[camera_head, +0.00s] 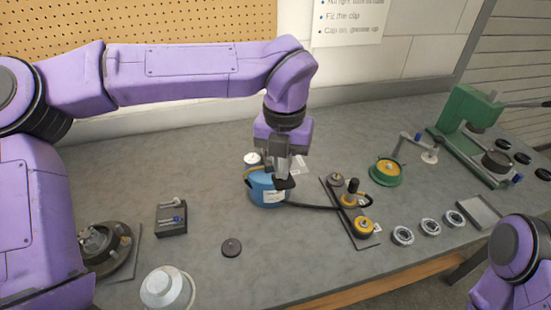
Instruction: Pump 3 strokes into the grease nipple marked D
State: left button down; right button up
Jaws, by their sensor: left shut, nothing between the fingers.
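A blue grease pump (267,197) with a white label stands on the bench in the middle. My left gripper (284,184) points down over its top right side, shut and empty. I cannot tell whether the fingertips touch the pump; they hide part of its top. A black hose (312,207) runs right from the pump to a dark plate (345,222) bearing several fittings. A yellow fitting with a black upright piece (353,187) is at its middle, and another yellow fitting (364,226) is at its front. The small tags are unreadable, so I cannot tell which nipple is D. My right gripper is out of view.
A green reel (386,171) and a green press (470,112) stand to the right. Several bearing rings (429,226) and a tray (479,212) lie at front right. A black block (171,218), a dark disc (231,247) and a white container (166,287) are at left.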

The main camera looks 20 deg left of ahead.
pick_arm(q)
jog(key=shift+s+d+f+b, duration=0.1)
jog(key=shift+f+b, duration=0.85)
jog(key=shift+f, duration=0.35)
jog(key=shift+f+b, duration=0.75)
jog(key=shift+f, duration=0.2)
notch_tip(320, 180, up, 12)
jog(key=p, duration=1.1)
jog(key=shift+w+a, duration=0.25)
jog(key=shift+w, duration=0.1)
